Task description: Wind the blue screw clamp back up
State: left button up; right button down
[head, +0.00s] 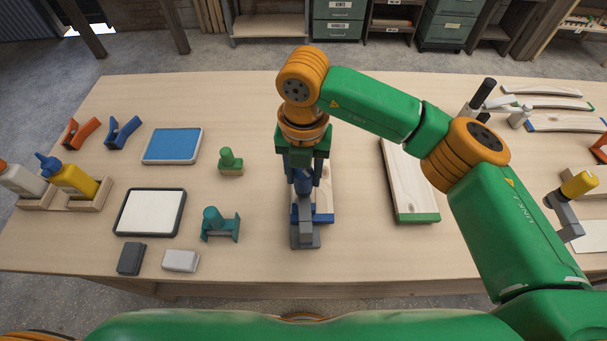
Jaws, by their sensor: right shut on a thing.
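The blue screw clamp (303,211) stands upright near the front middle of the table, with a grey foot at its front. My right gripper (304,175) comes down over it from above. Its dark fingers are shut on the clamp's upper part, one on each side. The fingers and wrist hide the clamp's top, so I cannot tell how far the screw is wound. A pale wooden board with a blue end (324,206) lies beside and behind the clamp. I cannot tell whether the clamp touches it. My left gripper is not in view.
A teal clamp-like piece (220,224) and a green piece (230,162) stand to the left. A white pad (150,212) and blue pad (172,146) lie farther left.

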aim_at(304, 171)
jog(key=n+b, duration=0.2)
jog(key=shift+f+n, duration=0.25)
jog(key=shift+n, duration=0.05)
jog(key=shift+n+b, duration=0.85)
jog(key=shift+n, duration=0.05)
jog(key=shift+r+n+b, duration=0.2)
jog(key=shift+n+b, duration=0.4)
jog(key=shift+n, duration=0.8)
jog(key=shift+n+b, duration=0.5)
jog(key=shift+n, duration=1)
jog(key=shift+c, duration=1.9)
grip_release()
jog(key=shift+r, duration=0.1)
notch_tip(304, 171, up, 7)
jog(key=shift+r+b, duration=0.1)
jog(key=shift+b, duration=0.2)
